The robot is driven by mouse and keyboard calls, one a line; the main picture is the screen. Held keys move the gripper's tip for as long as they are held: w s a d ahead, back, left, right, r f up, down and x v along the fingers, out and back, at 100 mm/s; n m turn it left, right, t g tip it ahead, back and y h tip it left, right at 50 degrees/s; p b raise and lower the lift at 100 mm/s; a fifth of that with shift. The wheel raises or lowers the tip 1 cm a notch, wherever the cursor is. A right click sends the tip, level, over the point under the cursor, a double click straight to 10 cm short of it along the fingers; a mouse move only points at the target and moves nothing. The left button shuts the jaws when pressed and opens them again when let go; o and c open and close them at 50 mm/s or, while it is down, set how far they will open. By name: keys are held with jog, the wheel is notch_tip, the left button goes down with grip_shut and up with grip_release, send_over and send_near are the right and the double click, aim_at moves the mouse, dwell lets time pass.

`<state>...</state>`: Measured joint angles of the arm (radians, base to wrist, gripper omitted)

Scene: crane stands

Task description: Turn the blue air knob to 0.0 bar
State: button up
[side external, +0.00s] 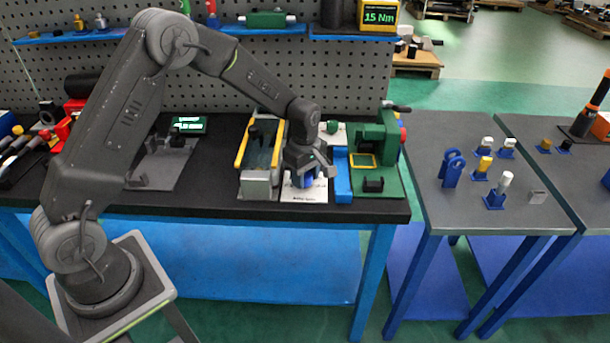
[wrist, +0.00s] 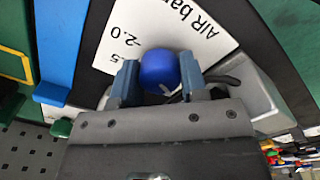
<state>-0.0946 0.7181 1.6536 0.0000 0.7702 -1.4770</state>
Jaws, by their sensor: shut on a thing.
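The blue air knob (wrist: 160,70) is round and sits over a white dial sheet (wrist: 190,25) in the wrist view. The sheet reads "AIR bar", with "2.0" and a partly hidden number ending in "5" near the knob. The rest of the scale and any 0.0 mark are hidden. My gripper (wrist: 160,82) is shut on the knob, one finger on each side. In the side view my gripper (side external: 305,170) reaches down onto the knob (side external: 303,181), above the white sheet (side external: 305,193) near the bench's front edge.
A grey and yellow fixture (side external: 258,180) stands close on the left of the sheet. A blue block (side external: 342,180) and a green machine (side external: 378,150) stand close on the right. A grey table (side external: 470,215) with blue stands lies farther right.

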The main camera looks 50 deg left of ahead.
jog(key=shift+n, duration=2.2)
jog(key=o, duration=0.9)
jog(key=shift+r, duration=0.15)
notch_tip(320, 180, up, 14)
jog(key=shift+f, duration=0.2)
